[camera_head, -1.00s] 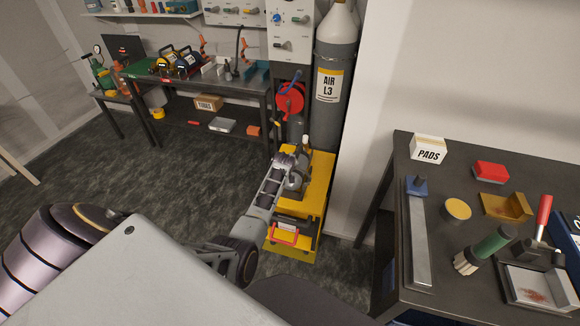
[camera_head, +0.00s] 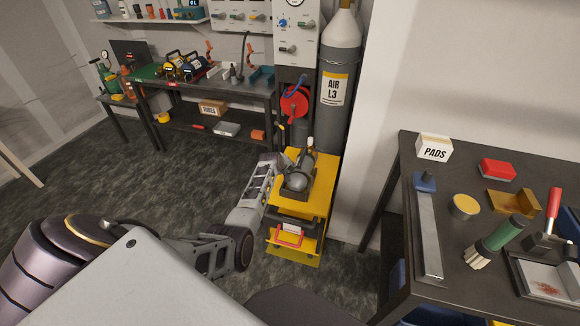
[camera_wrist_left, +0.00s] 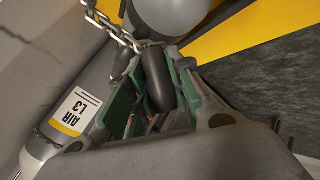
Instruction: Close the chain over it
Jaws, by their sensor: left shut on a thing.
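In the left wrist view a metal chain (camera_wrist_left: 112,28) runs from the upper left to a dark rounded grip piece (camera_wrist_left: 155,78). This piece sits between the green-padded fingers of my left gripper (camera_wrist_left: 152,98), which is shut on it. In the head view my left gripper (camera_head: 299,181) is over the yellow cart (camera_head: 317,205), and the chain is too small to make out. The tall grey AIR L3 cylinder (camera_head: 340,58) stands upright behind the cart; it also shows in the left wrist view (camera_wrist_left: 72,108). My right gripper is not in view.
A rounded grey body (camera_wrist_left: 172,14) is close beyond the grip piece. A dark bench (camera_head: 388,236) with a PADS box (camera_head: 434,148) and tools stands at the right. A workbench (camera_head: 235,90) stands at the back left. Carpet between is open.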

